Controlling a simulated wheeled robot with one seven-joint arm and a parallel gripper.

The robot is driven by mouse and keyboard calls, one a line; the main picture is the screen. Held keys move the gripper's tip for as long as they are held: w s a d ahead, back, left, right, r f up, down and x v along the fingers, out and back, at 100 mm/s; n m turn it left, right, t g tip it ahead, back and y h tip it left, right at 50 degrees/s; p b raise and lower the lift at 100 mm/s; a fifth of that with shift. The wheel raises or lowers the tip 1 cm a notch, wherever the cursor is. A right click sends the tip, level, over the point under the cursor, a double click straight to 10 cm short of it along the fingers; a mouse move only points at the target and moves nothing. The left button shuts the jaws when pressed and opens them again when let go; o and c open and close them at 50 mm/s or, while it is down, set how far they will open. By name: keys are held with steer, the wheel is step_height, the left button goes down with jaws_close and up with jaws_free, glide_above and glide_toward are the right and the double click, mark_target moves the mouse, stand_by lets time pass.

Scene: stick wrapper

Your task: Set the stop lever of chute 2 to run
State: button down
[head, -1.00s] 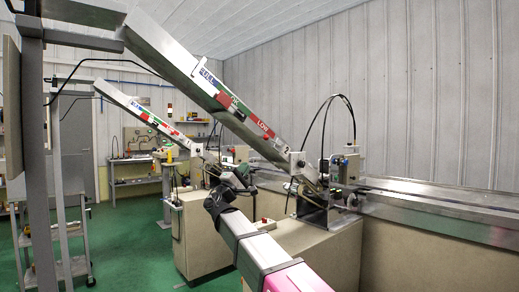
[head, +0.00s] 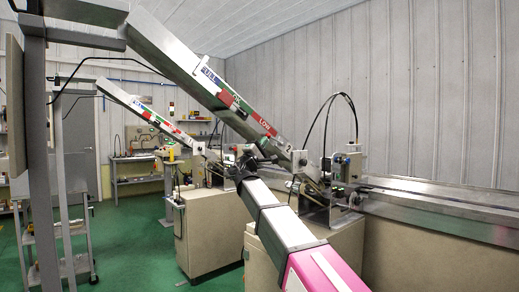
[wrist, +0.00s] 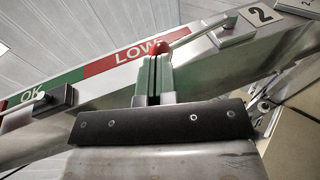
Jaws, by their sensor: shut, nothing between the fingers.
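Chute 2 is the nearer sloping metal chute (head: 180,45), with a strip marked FULL, OK and LOW. In the wrist view its number plate "2" (wrist: 262,15) shows at the upper right. The stop lever (wrist: 190,35) is a thin pale rod running from a block beside that plate down-left to a red knob (wrist: 157,48), in front of the red LOW band (wrist: 125,58). My gripper (wrist: 153,60) has its green fingers shut and empty, tips right at the knob; I cannot tell whether they touch it. In the head view my gripper (head: 248,158) is small beside the chute's lower part.
A sensor block (wrist: 50,105) sticks out from the chute by the OK band. A second, similar chute (head: 150,117) stands farther back. A metal conveyor (head: 430,205) runs to the right. Green floor is open at the left, beside a grey cart (head: 60,235).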

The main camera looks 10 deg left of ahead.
steer(key=shift+d+r, duration=0.1)
steer(key=shift+r, duration=0.05)
steer(key=shift+w+d+r+g, duration=0.15)
steer(key=shift+r+g, duration=0.2)
steer(key=shift+r, duration=0.25)
steer(key=shift+w+r+g, duration=0.15)
steer(key=shift+r+g, duration=0.2)
steer(key=shift+r, duration=0.2)
